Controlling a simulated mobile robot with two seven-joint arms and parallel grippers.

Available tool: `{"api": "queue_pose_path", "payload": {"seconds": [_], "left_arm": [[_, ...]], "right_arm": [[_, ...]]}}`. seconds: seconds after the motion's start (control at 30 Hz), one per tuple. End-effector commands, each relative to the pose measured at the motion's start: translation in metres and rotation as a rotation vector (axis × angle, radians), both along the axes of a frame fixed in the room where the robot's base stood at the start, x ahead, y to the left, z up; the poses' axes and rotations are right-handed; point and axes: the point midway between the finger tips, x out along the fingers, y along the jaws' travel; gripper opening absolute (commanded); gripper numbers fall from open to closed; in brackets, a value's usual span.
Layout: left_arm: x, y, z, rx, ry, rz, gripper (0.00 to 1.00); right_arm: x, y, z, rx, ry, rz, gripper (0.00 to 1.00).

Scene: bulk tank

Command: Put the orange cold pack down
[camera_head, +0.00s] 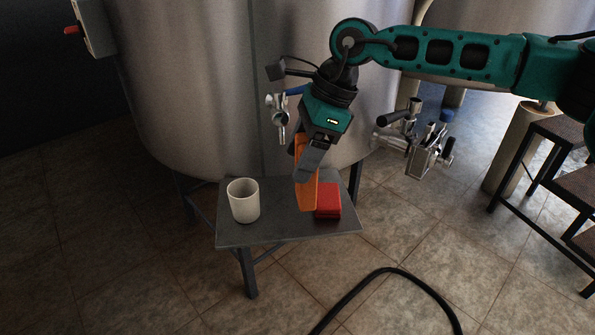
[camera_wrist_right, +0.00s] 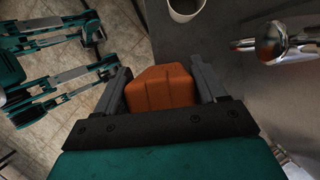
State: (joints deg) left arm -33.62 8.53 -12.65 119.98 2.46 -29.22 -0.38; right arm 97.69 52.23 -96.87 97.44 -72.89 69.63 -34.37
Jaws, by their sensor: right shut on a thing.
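The orange cold pack (camera_head: 307,194) is held upright between the fingers of my right gripper (camera_head: 304,170), which points down. It also shows between both fingers in the right wrist view (camera_wrist_right: 160,88). The pack is over the small grey table (camera_head: 280,230), just left of a red box. Its lower end overlaps the tabletop in the picture; I cannot tell whether it touches. Part of the pack is hidden behind a finger. My left gripper does not show in the head view.
A white cup (camera_head: 243,201) stands on the table's left side. The red box (camera_head: 327,201) is close beside the pack. A black hose (camera_head: 390,272) lies on the floor.

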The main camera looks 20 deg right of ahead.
Motion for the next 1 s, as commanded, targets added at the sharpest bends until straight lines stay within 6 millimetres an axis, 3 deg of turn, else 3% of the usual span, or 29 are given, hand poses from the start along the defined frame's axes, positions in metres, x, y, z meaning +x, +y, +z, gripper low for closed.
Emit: {"api": "queue_pose_path", "payload": {"seconds": [0.2,0.3,0.57,0.73,1.0], "left_arm": [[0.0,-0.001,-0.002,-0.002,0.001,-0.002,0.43],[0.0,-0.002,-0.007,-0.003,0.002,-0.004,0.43],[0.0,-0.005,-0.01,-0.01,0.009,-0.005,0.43],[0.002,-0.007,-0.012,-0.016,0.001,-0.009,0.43],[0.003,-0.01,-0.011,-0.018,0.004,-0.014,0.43]], "right_arm": [[0.038,-0.008,0.0,0.0,-0.002,-0.001,0.3],[0.036,-0.008,-0.022,-0.001,0.002,0.002,0.3],[0.036,-0.008,-0.04,0.001,-0.001,0.002,0.3],[0.035,-0.008,-0.067,-0.001,0.0,0.0,0.3],[0.043,-0.01,-0.069,0.001,-0.002,0.001,0.3]]}}
